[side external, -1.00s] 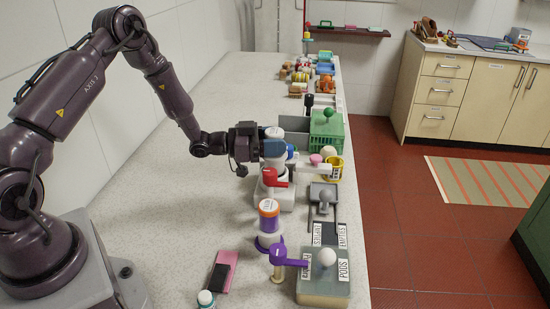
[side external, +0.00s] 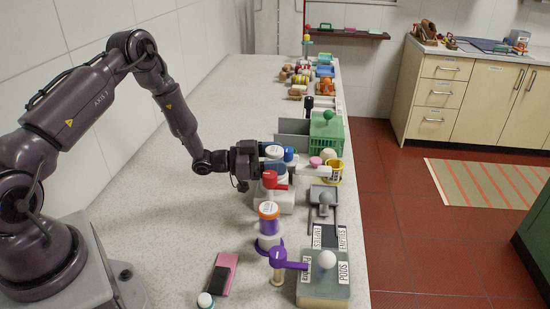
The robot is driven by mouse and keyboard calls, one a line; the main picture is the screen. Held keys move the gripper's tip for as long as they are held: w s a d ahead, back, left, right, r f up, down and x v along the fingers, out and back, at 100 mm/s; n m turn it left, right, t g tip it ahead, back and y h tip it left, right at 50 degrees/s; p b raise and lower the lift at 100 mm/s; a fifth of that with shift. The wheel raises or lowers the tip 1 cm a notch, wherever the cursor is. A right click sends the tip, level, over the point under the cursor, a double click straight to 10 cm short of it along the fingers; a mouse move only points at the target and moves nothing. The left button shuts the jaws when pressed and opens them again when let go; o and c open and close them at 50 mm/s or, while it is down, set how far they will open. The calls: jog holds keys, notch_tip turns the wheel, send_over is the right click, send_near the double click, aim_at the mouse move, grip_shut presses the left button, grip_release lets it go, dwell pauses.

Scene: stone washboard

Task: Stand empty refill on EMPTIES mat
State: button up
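My gripper (side external: 275,167) is at the middle of the counter, its dark blue fingers against a white cylinder, which I take to be the refill (side external: 275,151). The refill looks upright and gripped, with its top showing above the fingers. It is just behind and above the white holder with a red lever (side external: 271,180); whether it touches the holder is unclear. The black EMPTIES mat (side external: 325,237), with white lettered labels, lies nearer the camera to the right, behind the PODS box (side external: 322,291). No refill shows on the mat.
A white canister with orange and purple bands (side external: 268,220) stands on a purple base near a purple lever (side external: 289,260). A grey scoop-like piece (side external: 323,195) lies behind the mat. A yellow cup (side external: 334,170) and green crate (side external: 327,130) stand farther back.

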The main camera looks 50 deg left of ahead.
jog(key=shift+s+a, duration=0.1)
jog(key=v, duration=1.2)
jog(key=w+r+g+y, duration=0.2)
jog(key=w+r+y, duration=0.35)
jog(key=r, duration=0.35)
notch_tip(320, 180, up, 9)
jog(key=s+n+g+y, duration=0.2)
jog(key=y, duration=0.4)
jog(key=s+d+r+n+g, duration=0.2)
jog(key=s+d+r, duration=0.3)
jog(key=s, duration=0.4)
jog(key=shift+s+d+r+n+y, duration=0.25)
jog(key=shift+r+n+y, duration=0.2)
jog(key=shift+n, duration=0.25)
jog(key=shift+o, duration=0.4)
jog(key=s+d+g+h, duration=0.1)
jog(key=s+d, duration=0.3)
jog(key=s, duration=0.2)
jog(key=s+d+n+g+h, duration=0.1)
jog(key=s+d+g, duration=0.1)
jog(key=s+d, duration=0.2)
jog(key=s, duration=0.3)
jog(key=shift+r+g+h, duration=0.2)
jog(key=shift+g+h, duration=0.1)
jog(key=shift+h, duration=0.1)
jog(key=shift+a, duration=0.1)
